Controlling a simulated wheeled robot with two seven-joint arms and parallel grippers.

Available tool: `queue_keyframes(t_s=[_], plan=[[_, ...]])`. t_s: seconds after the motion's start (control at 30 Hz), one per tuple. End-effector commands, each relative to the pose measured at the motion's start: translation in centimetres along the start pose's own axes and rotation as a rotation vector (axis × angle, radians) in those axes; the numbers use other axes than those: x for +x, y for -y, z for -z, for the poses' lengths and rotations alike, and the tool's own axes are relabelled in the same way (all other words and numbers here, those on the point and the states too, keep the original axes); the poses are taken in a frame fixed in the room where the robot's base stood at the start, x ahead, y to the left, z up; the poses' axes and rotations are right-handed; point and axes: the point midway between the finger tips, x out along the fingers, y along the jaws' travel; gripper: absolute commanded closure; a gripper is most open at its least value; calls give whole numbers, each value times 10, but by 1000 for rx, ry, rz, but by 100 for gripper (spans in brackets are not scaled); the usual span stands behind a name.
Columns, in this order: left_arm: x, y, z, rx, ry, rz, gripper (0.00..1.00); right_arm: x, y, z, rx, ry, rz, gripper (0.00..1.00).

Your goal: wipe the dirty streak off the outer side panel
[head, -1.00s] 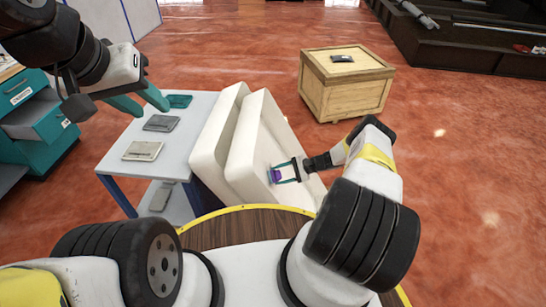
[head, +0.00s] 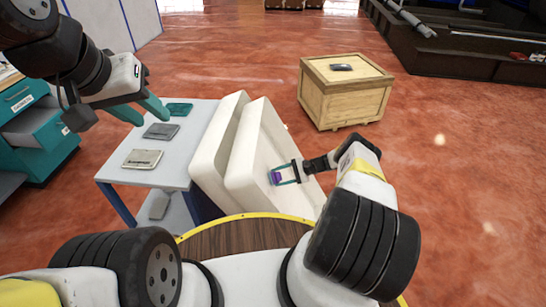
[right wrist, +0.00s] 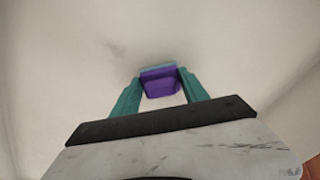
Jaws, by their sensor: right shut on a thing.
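The white side panel (head: 258,146) stands tilted, its broad face toward my right arm. My right gripper (head: 281,177) is shut on a purple block with a light blue layer (head: 274,179), held at the panel face. In the right wrist view the purple block (right wrist: 160,84) sits between teal fingertips (right wrist: 160,82), its blue side against or very close to the panel (right wrist: 70,60); contact is unclear. A faint grey smudge (right wrist: 117,47) shows on the panel, up and left of the block. My left gripper (head: 153,118) is open and empty above the side table.
A second white panel (head: 211,150) stands just left of the first. The side table (head: 190,143) carries several flat grey and teal pieces. A wooden crate (head: 342,100) with a dark item on top stands behind right. Teal drawers (head: 40,135) are at left. Open floor lies at right.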

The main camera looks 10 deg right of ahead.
Motion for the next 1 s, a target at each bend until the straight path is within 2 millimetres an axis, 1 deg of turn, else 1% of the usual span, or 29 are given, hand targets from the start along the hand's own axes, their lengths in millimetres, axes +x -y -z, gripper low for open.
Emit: queue_keyframes(t_s=[0.03, 0.23, 0.57, 0.8, 1.0], plan=[[0, 0, 0, 0, 0, 0, 64, 0, -4, -5, 5, 6, -1, 80], [0, 0, 0, 0, 0, 0, 64, 0, -18, -18, 5, 7, -2, 80], [0, 0, 0, 0, 0, 0, 64, -1, -29, -27, 3, 5, -2, 80], [0, 0, 0, 0, 0, 0, 64, -1, -44, -42, 5, 6, -2, 80], [0, 0, 0, 0, 0, 0, 64, 0, -53, -50, 3, 5, -2, 80]])
